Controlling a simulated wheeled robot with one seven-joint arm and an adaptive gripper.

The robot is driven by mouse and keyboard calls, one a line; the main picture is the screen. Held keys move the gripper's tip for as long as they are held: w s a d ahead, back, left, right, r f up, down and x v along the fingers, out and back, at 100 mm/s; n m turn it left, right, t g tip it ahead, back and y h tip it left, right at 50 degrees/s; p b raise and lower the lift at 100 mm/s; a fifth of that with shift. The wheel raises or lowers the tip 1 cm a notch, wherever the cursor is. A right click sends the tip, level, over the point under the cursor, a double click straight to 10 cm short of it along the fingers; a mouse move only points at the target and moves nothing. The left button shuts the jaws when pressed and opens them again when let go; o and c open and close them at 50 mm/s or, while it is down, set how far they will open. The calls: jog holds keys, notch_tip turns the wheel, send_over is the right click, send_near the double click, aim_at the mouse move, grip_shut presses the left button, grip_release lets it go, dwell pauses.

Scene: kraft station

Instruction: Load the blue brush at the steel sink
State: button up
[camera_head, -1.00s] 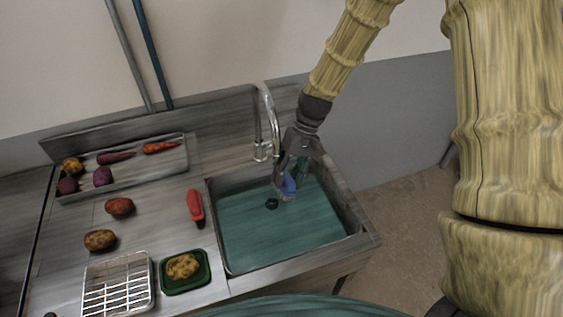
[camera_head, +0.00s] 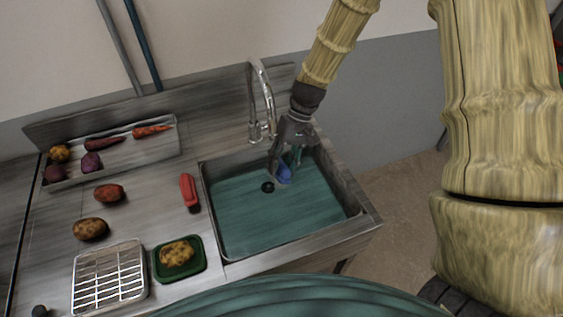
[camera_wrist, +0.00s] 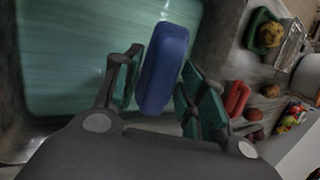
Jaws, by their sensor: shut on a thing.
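The steel sink (camera_head: 232,251) has a teal basin floor and a dark drain; its basin also fills the left of the wrist view (camera_wrist: 75,60). My gripper (camera_head: 286,170) is down inside the back right part of the basin, near the faucet. It is shut on the blue brush (camera_head: 285,174). In the wrist view the blue brush (camera_wrist: 163,68) is an oblong blue block between the two fingers. The fingers hide part of its sides, and its bristles cannot be made out. Whether it touches the basin floor is unclear.
A chrome faucet (camera_head: 268,98) arches beside my gripper. Left of the sink lie a red tool (camera_head: 188,191), a green tray (camera_head: 163,276) with a potato, a wire rack (camera_head: 110,278), loose potatoes and a vegetable tray (camera_head: 157,157). The basin's front is clear.

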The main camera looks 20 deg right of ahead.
aim_at(282, 163)
notch_tip(282, 163, down, 8)
jog(key=b, duration=0.3)
jog(key=shift+f+b, duration=0.2)
jog(key=shift+b, duration=0.1)
dwell(0.4)
dwell(0.5)
jog(key=shift+r+p, duration=4)
jog(key=shift+r, duration=1.55)
jog(key=shift+r+p, duration=1.55)
jog(key=shift+r, duration=0.5)
jog(key=shift+f, duration=0.1)
notch_tip(282, 163, down, 21)
jog(key=w+b, duration=0.1)
jog(key=b, duration=1.2)
jog(key=shift+w+a+m, duration=0.15)
jog(key=shift+a+m, duration=0.25)
jog(key=shift+a, duration=0.05)
